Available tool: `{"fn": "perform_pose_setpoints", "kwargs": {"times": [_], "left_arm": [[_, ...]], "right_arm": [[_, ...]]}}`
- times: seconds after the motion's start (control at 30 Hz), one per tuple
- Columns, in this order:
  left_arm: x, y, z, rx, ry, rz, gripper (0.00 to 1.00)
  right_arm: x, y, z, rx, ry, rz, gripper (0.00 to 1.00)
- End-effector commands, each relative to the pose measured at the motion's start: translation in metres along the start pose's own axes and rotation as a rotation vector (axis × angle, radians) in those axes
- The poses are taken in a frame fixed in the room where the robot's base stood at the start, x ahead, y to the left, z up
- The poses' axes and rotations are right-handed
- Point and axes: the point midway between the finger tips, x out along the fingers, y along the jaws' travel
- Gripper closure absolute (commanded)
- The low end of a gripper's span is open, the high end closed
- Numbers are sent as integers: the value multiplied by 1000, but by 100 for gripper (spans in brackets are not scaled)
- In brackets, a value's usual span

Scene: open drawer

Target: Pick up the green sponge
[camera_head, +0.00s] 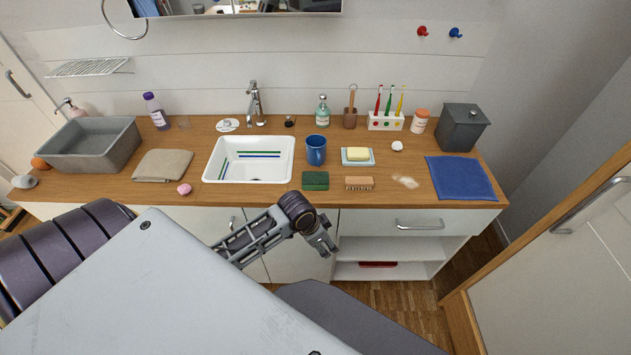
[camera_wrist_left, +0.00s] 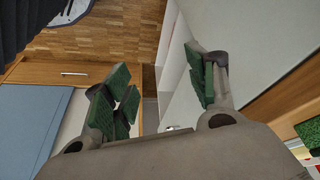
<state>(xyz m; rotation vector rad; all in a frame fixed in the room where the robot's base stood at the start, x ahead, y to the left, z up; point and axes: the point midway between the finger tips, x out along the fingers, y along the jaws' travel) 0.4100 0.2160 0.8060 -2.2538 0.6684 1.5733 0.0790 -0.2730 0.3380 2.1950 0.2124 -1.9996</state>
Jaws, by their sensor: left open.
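The green sponge (camera_head: 315,181) lies flat on the wooden counter near its front edge, just below the blue cup and left of a wooden brush. In the left wrist view a green textured piece, apparently the sponge (camera_wrist_left: 309,133), shows at the right edge, partly cut off. My left gripper (camera_head: 325,247) hangs in front of the counter, below the level of its top, apart from the sponge. In the left wrist view the gripper (camera_wrist_left: 165,92) is open and empty, with green pads on its fingers. My right gripper is not in view.
The counter (camera_head: 235,192) holds a white sink (camera_head: 249,176), the blue cup (camera_head: 316,150), a soap dish (camera_head: 357,157), the wooden brush (camera_head: 360,183) and a blue cloth (camera_head: 460,178). A drawer with a metal handle (camera_head: 419,225) is below the counter. The counter's front edge lies between gripper and sponge.

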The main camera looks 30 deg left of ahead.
Motion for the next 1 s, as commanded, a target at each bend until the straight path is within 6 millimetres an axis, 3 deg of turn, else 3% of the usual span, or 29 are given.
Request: {"fn": "perform_pose_setpoints", "kwargs": {"times": [0.27,0.73,1.0], "left_arm": [[-18,-20,-19,145,6,46,43],[-58,-53,-38,339,-9,120,43],[-82,-78,-45,406,-21,146,43]], "right_arm": [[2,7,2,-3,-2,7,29],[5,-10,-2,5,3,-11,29],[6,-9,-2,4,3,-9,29]]}}
